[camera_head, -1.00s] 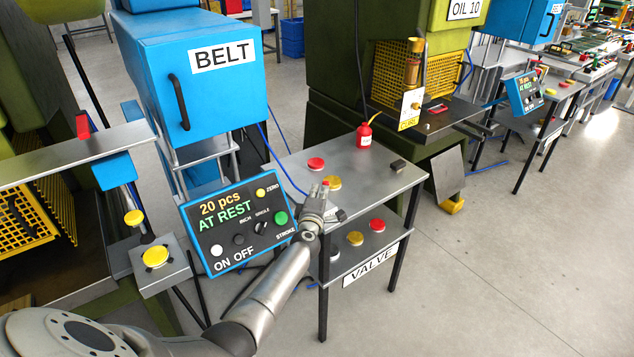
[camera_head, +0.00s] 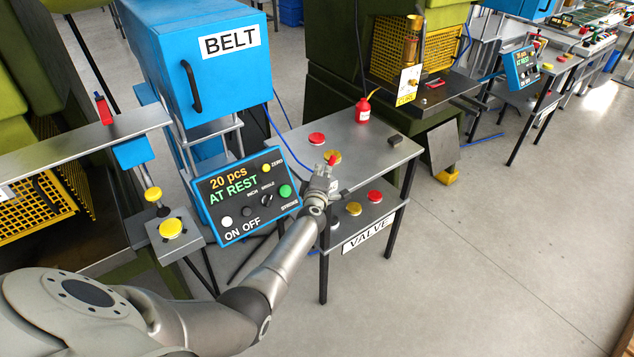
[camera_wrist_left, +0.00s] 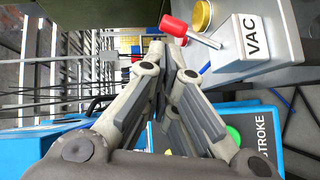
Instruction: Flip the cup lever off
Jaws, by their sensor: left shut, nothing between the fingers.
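A lever with a red grip (camera_wrist_left: 174,26) sticks out of a white block marked VAC (camera_wrist_left: 241,44) in the left wrist view. Its red tip also shows in the head view (camera_head: 332,160), beside my left gripper (camera_head: 323,174). The lever leans toward the left of the wrist picture. My left gripper is shut and empty, its fingertips (camera_wrist_left: 161,58) just below the red grip in the wrist view. I cannot tell whether they touch it. In the head view the gripper partly hides the block. My right gripper is not in view.
The steel table (camera_head: 365,150) also holds a red button (camera_head: 316,138), a yellow button (camera_head: 332,156) and a red bottle (camera_head: 363,111). A control panel (camera_head: 243,196) reading AT REST stands just left of my gripper. The floor at right is clear.

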